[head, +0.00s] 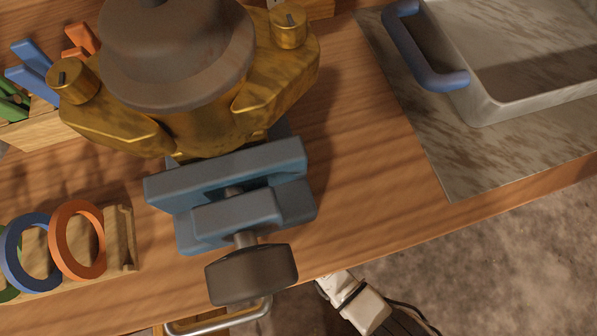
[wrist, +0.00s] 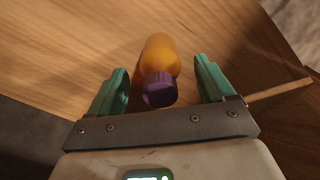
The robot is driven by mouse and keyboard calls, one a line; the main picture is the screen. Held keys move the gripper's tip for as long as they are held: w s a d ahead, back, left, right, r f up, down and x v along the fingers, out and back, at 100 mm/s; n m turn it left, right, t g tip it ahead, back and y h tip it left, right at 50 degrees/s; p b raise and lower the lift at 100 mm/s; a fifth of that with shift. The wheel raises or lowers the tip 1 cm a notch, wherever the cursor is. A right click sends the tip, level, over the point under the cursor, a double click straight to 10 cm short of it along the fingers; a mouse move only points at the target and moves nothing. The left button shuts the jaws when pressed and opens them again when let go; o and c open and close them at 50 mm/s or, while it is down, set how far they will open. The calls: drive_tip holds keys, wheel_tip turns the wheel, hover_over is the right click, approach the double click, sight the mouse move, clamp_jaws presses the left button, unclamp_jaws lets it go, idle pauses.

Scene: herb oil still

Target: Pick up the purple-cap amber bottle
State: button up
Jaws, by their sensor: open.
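The amber bottle (wrist: 160,55) with a purple cap (wrist: 159,90) shows in the wrist view, with its cap end toward my gripper. My gripper (wrist: 164,86) is open, with one green finger on each side of the bottle's cap. I see gaps between the cap and both fingers. I cannot tell whether the bottle stands or lies. In the head view the bottle is not visible, and only part of my arm shows at the lower edge.
A blue vise (head: 240,200) with a dark knob holds a brass and grey still part (head: 180,60) on the wooden bench (head: 370,150). Coloured rings (head: 78,240) sit at left. A tray with a blue handle (head: 410,50) stands at upper right. A metal drawer handle (head: 220,320) is below.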

wheel_tip(320, 180, down, 3)
drive_tip(key=shift+r+b, duration=0.2)
drive_tip(key=shift+b, duration=0.25)
drive_tip(key=shift+r, duration=0.1)
drive_tip(key=c, duration=1.2)
